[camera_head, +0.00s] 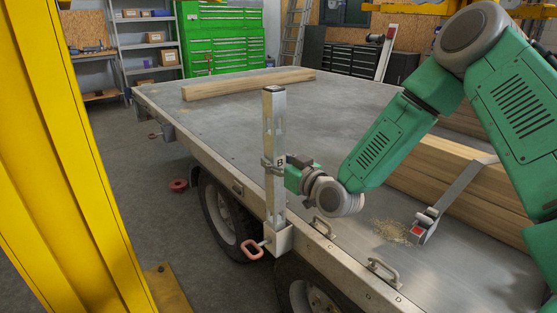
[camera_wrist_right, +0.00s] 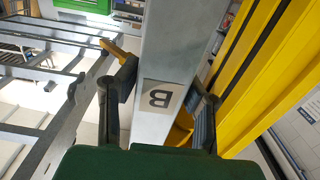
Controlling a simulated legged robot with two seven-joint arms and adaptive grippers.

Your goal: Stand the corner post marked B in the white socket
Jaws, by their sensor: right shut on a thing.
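The corner post marked B (camera_head: 274,200) is a pale metal post with slots near its top, standing about upright at the trailer's side edge. My right gripper (camera_head: 275,165) is shut on it around mid-height, by the B label. In the right wrist view, the post (camera_wrist_right: 174,45) runs between the two fingers of the right gripper (camera_wrist_right: 160,95), with the B label facing the camera. The post's lower end meets the whitish socket (camera_head: 283,242) on the trailer's side; I cannot tell how deep it sits. My left gripper is not in view.
A red-handled pin (camera_head: 253,249) is beside the socket. The trailer bed (camera_head: 290,118) carries timber beams (camera_head: 445,180) at right and one beam (camera_head: 250,83) at the back. A strap with a buckle (camera_head: 420,232) lies by the right timber. A yellow column (camera_head: 75,150) stands at left.

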